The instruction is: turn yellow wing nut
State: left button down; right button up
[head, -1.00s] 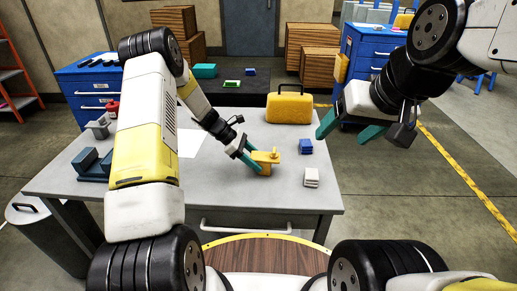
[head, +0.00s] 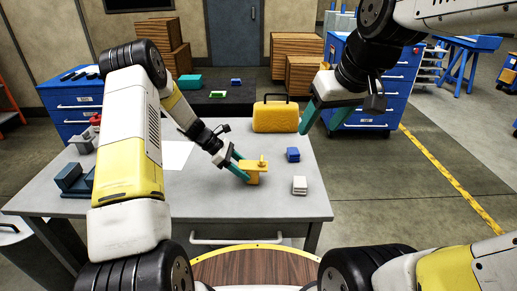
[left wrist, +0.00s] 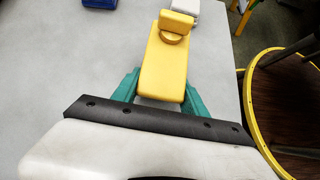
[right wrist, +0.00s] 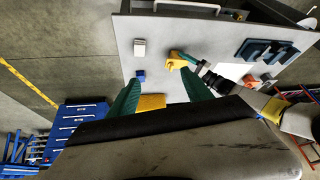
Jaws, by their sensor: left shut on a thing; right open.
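A yellow jig block (head: 252,177) stands on the grey table. The yellow wing nut (head: 262,161) sits on top at one end of it. In the left wrist view the wing nut (left wrist: 176,24) is a flat upright tab above a round base, beyond my fingers. My left gripper (head: 239,169) is shut on the jig block, its teal fingers along both sides. My right gripper (head: 320,118) is open and empty in the air, right of the yellow case and above table height. In the right wrist view the jig block (right wrist: 175,62) shows beyond its fingers, well apart from them.
A blue block (head: 293,154) and a white block (head: 299,186) lie right of the jig on the table (head: 215,205). A yellow case (head: 275,116) stands behind. Dark blue fixtures (head: 72,178) are at the left. The table's right front is otherwise clear.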

jog(key=w+a+n+g, duration=0.15)
jog(key=w+n, duration=0.25)
jog(key=w, duration=0.4)
jog(key=n+g+h, duration=0.2)
jog(key=n+g, duration=0.2)
jog(key=n, duration=0.5)
send_over(262, 158)
notch_tip(262, 158, down, 14)
jog(key=shift+n+t, duration=0.25)
jog(key=shift+n, duration=0.05)
notch_tip(262, 158, down, 12)
jog(key=shift+w+f, duration=0.1)
jog(key=shift+f, duration=0.1)
grip_shut()
